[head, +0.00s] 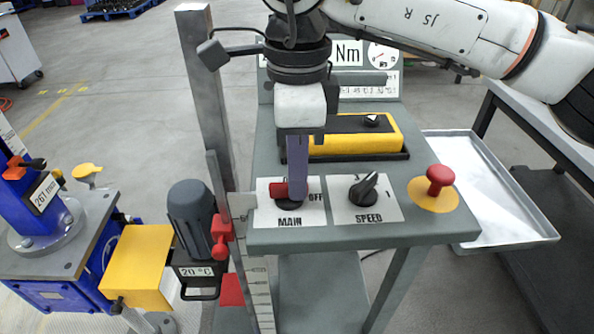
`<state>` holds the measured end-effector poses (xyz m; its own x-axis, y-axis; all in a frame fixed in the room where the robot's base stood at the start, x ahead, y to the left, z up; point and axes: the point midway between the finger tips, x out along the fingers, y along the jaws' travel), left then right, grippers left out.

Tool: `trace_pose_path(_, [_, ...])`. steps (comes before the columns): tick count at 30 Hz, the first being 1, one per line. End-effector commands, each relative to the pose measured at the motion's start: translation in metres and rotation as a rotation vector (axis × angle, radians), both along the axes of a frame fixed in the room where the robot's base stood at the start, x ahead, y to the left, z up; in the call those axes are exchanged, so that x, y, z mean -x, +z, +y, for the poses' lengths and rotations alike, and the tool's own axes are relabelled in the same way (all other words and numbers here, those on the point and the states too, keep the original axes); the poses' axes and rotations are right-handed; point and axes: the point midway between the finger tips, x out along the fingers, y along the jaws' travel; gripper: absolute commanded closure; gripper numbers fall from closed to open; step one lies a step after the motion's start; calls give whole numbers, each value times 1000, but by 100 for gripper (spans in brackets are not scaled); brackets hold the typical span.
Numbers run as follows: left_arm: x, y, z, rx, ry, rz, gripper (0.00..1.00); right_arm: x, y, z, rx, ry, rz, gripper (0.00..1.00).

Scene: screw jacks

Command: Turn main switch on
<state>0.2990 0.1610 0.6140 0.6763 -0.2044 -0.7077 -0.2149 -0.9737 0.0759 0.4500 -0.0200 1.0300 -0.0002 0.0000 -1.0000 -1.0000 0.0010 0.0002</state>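The main switch (279,190) is a red handle on a black round base, on a white plate (265,215) marked MAIN at the front left of the grey console. The red handle shows to the left of my finger; the rest is hidden behind it. The word OFF shows to the right of the switch. My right gripper (297,192) points down over the switch, its tip at or very near the handle. Only one purple-grey finger shows clearly, so its opening and any grip are unclear. My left gripper is not in view.
Right of MAIN are a black SPEED knob (364,189) and a red mushroom button (439,179). Behind is a yellow and black box (380,136). A grey post (205,90) and a motor (192,220) stand left. A metal tray (500,200) is at right.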

Motion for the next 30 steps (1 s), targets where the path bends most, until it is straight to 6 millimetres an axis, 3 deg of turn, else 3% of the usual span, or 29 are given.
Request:
trace_pose_path(14, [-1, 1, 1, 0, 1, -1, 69, -1, 1, 0, -1, 95, 0, 100])
trace_pose_path(30, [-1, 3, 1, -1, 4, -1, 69, -7, 1, 2, -1, 564, 0, 100])
